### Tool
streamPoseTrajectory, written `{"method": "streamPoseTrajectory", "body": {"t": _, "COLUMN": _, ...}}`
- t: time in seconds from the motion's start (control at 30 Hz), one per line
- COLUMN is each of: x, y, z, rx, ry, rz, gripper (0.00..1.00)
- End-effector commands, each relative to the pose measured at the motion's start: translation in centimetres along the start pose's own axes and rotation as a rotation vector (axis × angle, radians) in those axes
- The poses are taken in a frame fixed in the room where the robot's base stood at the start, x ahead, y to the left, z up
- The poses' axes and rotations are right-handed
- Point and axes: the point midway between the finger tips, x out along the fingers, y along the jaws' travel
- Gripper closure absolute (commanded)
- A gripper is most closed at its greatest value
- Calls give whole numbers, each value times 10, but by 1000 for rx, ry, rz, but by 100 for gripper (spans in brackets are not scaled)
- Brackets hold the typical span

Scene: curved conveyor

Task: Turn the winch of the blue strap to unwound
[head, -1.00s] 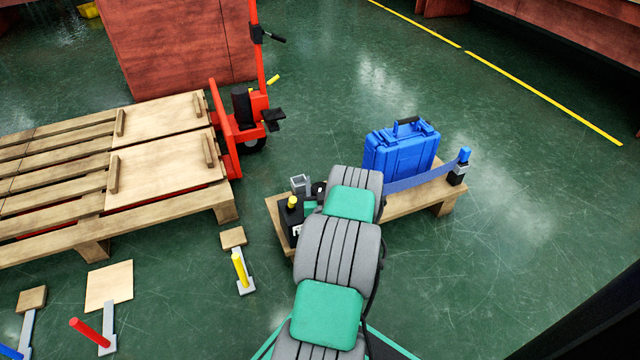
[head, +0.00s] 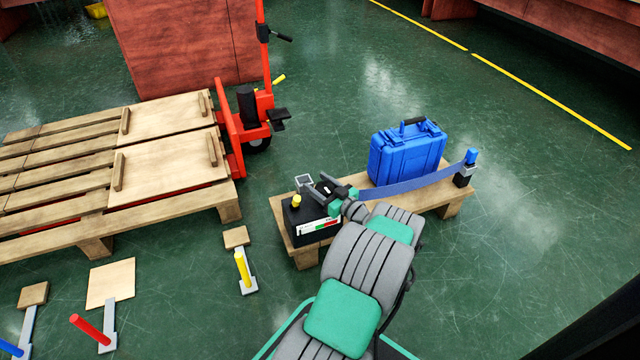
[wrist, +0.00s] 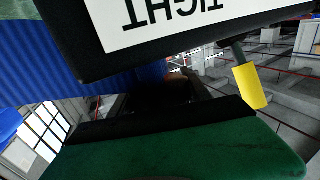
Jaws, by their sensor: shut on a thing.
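The winch (head: 312,230) is a black box with a white label bearing red and green marks, at the left end of a low wooden bench. A yellow knob (head: 296,201) and a grey square piece stand at its top. The blue strap (head: 425,181) runs right from it past the blue case (head: 406,155). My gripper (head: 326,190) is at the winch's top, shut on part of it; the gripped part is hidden. The wrist view shows the winch's inverted label (wrist: 160,22), a yellow grip (wrist: 250,86) and the strap (wrist: 75,82).
The strap's far end meets a black fitting (head: 464,178) with a blue top. Wooden pallets (head: 160,215) and a red pallet truck (head: 240,130) stand at left. Yellow, red and blue handles stand front left. Floor to the right is clear.

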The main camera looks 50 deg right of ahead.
Motion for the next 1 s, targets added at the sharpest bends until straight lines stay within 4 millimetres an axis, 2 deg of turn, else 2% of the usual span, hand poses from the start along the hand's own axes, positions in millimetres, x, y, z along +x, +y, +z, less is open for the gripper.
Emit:
{"method": "streamPoseTrajectory", "body": {"t": 0.23, "x": 0, "y": -2, "z": 0, "rx": -1, "ry": 0, "rz": -76, "gripper": 84}}
{"method": "streamPoseTrajectory", "body": {"t": 0.7, "x": 0, "y": -2, "z": 0, "rx": 2, "ry": -1, "rz": -91, "gripper": 84}}
{"method": "streamPoseTrajectory", "body": {"t": 0.73, "x": 0, "y": -2, "z": 0, "rx": 2, "ry": -1, "rz": -91, "gripper": 43}}
{"method": "streamPoseTrajectory", "body": {"t": 1.0, "x": 0, "y": -3, "z": 0, "rx": 1, "ry": 0, "rz": -91, "gripper": 22}}
